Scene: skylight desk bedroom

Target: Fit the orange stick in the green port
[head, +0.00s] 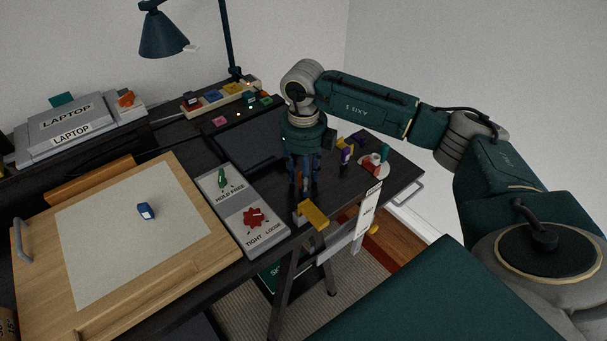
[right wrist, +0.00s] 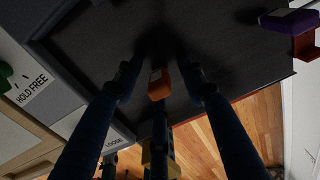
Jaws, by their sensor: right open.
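My right gripper (head: 304,186) points down over the front right part of the dark desk, its blue fingers open. In the right wrist view, a small orange block (right wrist: 158,84), which looks like the orange stick, lies between the open fingers (right wrist: 160,92). The fingers appear apart from it. The head view hides this block behind the gripper. At the back of the desk a pale strip (head: 222,101) carries several coloured blocks or ports. A green one (head: 265,99) is at its right end; I cannot tell its opening. My left gripper is not in view.
A yellow clamp-like piece (head: 313,215) sits at the desk's front edge, close to my right gripper. Purple and red items (head: 372,166) lie to the right. A grey HOLD FREE panel (head: 238,206) and a wooden drawing board (head: 185,262) lie left. A lamp (head: 163,36) stands behind.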

